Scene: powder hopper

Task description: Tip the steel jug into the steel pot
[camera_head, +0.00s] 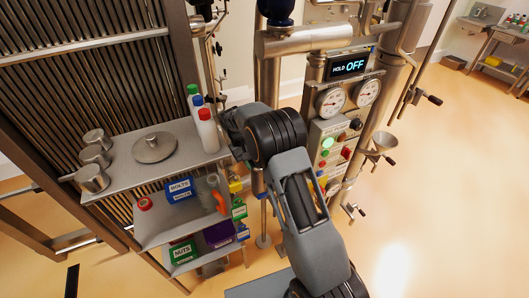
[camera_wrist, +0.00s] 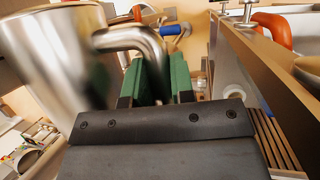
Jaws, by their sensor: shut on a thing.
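In the wrist view, a shiny steel jug (camera_wrist: 50,60) fills the left side. Its bent tubular handle (camera_wrist: 130,38) runs to my gripper (camera_wrist: 157,80), whose green fingers are shut on it. The jug looks tilted in this view, and its contents are hidden. In the head view, my arm hides the gripper and the held jug. Several small steel vessels (camera_head: 93,178) stand at the left end of the top shelf, beside a round steel lid-like piece with a knob (camera_head: 155,147). I cannot tell which vessel is the steel pot.
White bottles with coloured caps (camera_head: 206,130) stand at the right of the top shelf (camera_head: 125,182). Labelled bins (camera_head: 180,190) sit below. A control panel with gauges (camera_head: 331,102) and a display reading "HOLD OFF" (camera_head: 348,66) is close right of my arm. Open floor lies further right.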

